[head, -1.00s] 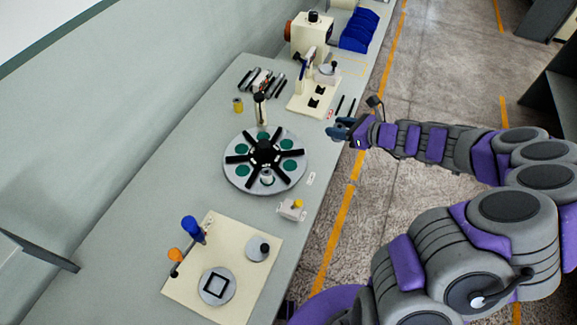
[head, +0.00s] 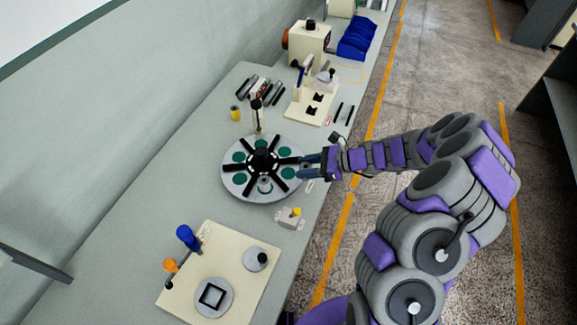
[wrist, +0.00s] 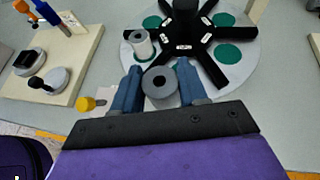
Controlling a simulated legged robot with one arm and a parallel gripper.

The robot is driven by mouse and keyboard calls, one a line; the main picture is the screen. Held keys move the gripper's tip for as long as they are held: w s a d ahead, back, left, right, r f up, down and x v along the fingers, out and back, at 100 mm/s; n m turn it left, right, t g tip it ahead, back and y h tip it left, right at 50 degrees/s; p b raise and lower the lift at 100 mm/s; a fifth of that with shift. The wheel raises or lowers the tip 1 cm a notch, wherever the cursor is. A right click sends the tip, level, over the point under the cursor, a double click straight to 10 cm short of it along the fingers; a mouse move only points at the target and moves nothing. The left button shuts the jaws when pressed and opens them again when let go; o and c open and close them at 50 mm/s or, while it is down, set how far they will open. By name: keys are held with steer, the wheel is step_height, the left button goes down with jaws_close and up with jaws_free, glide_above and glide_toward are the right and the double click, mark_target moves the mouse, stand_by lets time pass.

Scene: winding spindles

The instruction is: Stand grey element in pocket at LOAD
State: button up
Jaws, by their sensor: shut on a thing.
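My gripper (head: 310,166) is at the right edge of the round grey turntable (head: 232,187). In the wrist view my gripper (wrist: 160,80) has its two blue fingers shut on a grey cylinder with a dark centre hole, the grey element (wrist: 160,93). The element appears over or just outside the disc's near rim; its height above it is unclear. The turntable has a black spider hub (head: 263,160) and green round pockets between its arms. A pale hollow cylinder (wrist: 140,43) stands in one pocket. No LOAD lettering is readable; a small white label (head: 309,187) lies beside the disc.
A white box with a yellow button (head: 290,217) sits near the bench's front edge. A cream board with blue and orange knobs (head: 240,265) lies nearer. A post (head: 257,116) rises behind the disc. Dark rods and a cream fixture (head: 305,105) stand farther along.

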steer(key=w+a, duration=0.1)
steer(key=a, duration=0.1)
steer(key=w+a, duration=0.1)
steer(key=w+a+b, duration=0.1)
steer(key=w+a, duration=0.1)
steer(key=shift+a+f, duration=0.3)
steer(key=shift+f, duration=0.1)
step_height(320, 180, down, 4)
steer(key=shift+r+b, duration=0.2)
steer(key=shift+b, duration=0.4)
steer(key=o, duration=1.1)
steer(key=shift+r, duration=0.1)
